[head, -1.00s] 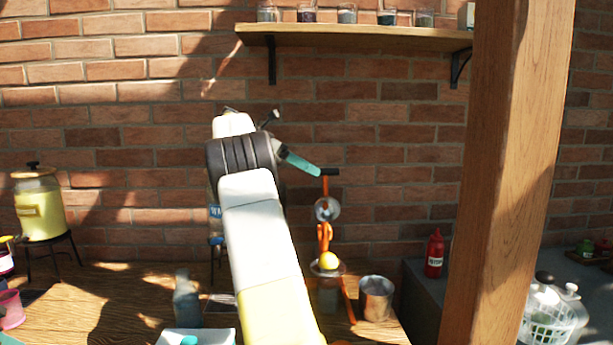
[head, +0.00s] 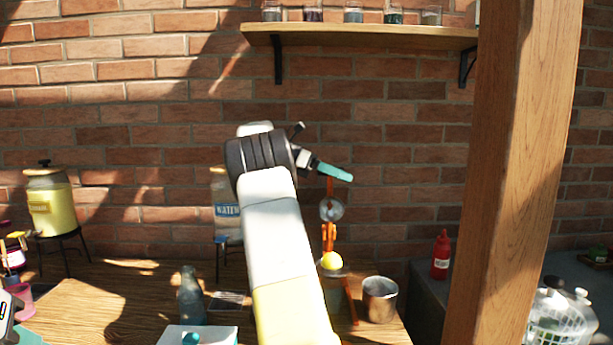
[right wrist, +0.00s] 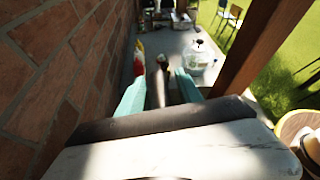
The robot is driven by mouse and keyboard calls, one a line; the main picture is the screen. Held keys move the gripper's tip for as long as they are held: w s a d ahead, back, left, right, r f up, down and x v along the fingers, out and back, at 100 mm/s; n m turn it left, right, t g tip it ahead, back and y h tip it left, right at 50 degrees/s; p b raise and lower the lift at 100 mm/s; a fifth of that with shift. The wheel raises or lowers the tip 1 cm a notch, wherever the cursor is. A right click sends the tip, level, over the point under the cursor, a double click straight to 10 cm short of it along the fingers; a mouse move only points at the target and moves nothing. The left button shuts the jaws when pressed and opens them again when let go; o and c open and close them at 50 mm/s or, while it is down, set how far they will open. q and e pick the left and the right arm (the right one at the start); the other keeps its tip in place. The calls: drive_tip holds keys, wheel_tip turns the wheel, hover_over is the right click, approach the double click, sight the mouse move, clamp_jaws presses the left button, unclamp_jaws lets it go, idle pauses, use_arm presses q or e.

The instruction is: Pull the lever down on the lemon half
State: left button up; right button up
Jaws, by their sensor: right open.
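An orange citrus press stands on the wooden table. Its lever (head: 330,188) is raised, and its dark grip (right wrist: 158,82) shows between my fingers in the right wrist view. The yellow lemon half (head: 331,260) sits at the press's cup, below the round pressing part (head: 331,209). My right gripper (head: 335,172) is at the lever's top end; it also shows in the right wrist view (right wrist: 160,92), with teal fingers apart on either side of the grip. I cannot tell whether they touch it. What seems part of my left gripper (head: 27,336) shows at the bottom left corner.
A metal cup (head: 380,300) stands right of the press. A glass bottle (head: 190,297) and a white box (head: 172,334) are on the left. A thick wooden post (head: 510,180) rises at right. A brick wall (head: 400,135) and shelf (head: 360,38) are behind.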

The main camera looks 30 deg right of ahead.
clamp_jaws()
idle(1.4)
